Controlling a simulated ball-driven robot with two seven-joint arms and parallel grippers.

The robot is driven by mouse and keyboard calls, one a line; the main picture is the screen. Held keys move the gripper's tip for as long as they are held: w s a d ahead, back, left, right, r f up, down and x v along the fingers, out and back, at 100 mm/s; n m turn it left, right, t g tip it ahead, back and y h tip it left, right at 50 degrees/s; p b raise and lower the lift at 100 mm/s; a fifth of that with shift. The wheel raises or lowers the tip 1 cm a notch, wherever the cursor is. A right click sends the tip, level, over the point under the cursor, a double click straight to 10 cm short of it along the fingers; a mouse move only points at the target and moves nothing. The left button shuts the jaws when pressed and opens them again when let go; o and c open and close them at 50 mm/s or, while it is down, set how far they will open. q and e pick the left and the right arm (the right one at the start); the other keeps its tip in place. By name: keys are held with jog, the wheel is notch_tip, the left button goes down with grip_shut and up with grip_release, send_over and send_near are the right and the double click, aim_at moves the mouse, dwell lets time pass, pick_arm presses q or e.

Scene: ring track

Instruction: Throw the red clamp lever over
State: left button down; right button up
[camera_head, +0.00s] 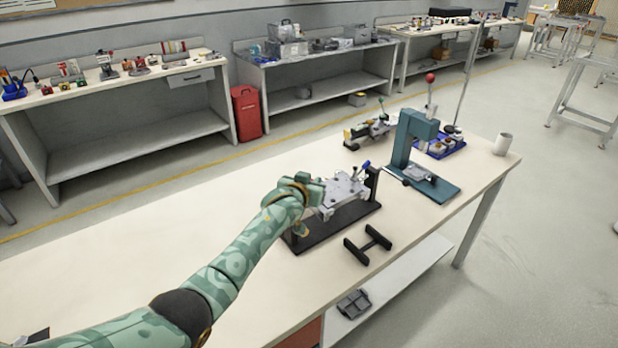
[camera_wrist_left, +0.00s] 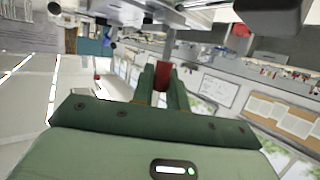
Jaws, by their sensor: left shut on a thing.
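The red clamp lever (camera_wrist_left: 162,75) shows in the left wrist view between the two green fingers of my left gripper (camera_wrist_left: 162,88), which is shut on its red grip. A grey rod runs from the grip toward the metal fixture at the top of that view. In the head view my left gripper (camera_head: 314,190) is at the left end of a silver clamp fixture (camera_head: 343,192) on a black stand. There the red lever is hidden behind the gripper. A lever with a blue tip (camera_head: 366,164) stands at the fixture's right end. My right gripper is not in view.
A black H-shaped stand (camera_head: 367,245) lies in front of the fixture. The tabletop (camera_head: 190,215) left of the fixture is clear.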

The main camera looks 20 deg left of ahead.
pick_arm(q)
jog(key=c, duration=1.4)
grip_release()
jog(key=shift+s+r+p, duration=0.25)
jog(key=shift+s+p, duration=0.2)
jog(key=p+v, duration=0.6)
jog(key=v, duration=0.9)
jog(key=shift+s, duration=0.15)
